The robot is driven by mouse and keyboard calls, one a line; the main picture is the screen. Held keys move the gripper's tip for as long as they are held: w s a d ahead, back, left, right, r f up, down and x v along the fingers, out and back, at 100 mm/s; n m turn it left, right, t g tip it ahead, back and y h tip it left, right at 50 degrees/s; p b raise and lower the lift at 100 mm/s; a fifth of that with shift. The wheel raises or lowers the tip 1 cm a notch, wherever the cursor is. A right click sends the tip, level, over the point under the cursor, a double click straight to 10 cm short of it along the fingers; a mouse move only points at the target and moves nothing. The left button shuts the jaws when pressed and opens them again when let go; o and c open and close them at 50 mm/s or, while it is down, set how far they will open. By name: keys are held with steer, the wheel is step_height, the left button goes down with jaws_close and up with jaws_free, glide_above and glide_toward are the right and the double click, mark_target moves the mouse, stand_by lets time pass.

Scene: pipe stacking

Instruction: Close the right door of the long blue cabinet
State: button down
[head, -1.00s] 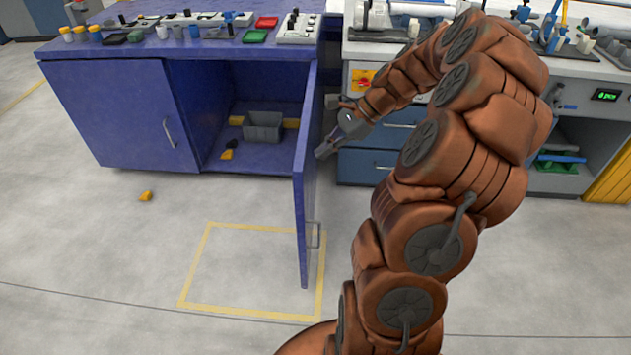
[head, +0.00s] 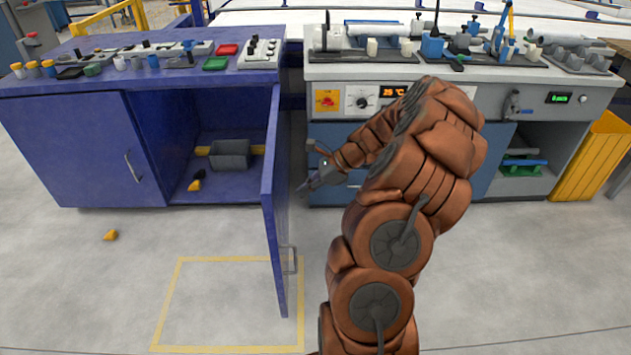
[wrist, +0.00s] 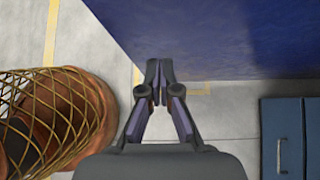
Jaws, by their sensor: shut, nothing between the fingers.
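The long blue cabinet (head: 60,150) stands at the left in the head view, its left door shut. Its right door (head: 272,215) is swung wide open toward me, seen nearly edge-on, with a handle (head: 290,260) on its right face. My gripper (head: 303,190) is just right of that door, on its outer side. In the wrist view my gripper (wrist: 158,85) is shut and empty. The door's blue face (wrist: 220,35) fills the upper right there, close to the fingertips; I cannot tell whether they touch it.
A small yellow piece (head: 110,235) lies on the floor. The floor inside the yellow outline (head: 175,305) is clear.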

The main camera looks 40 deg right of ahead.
steer(key=shift+w+a+f, duration=0.3)
steer(key=shift+w+a, duration=0.6)
steer(key=shift+a, duration=0.1)
steer(key=shift+w+a+f, duration=0.25)
steer(key=shift+w+a, duration=0.6)
steer(key=shift+a, duration=0.15)
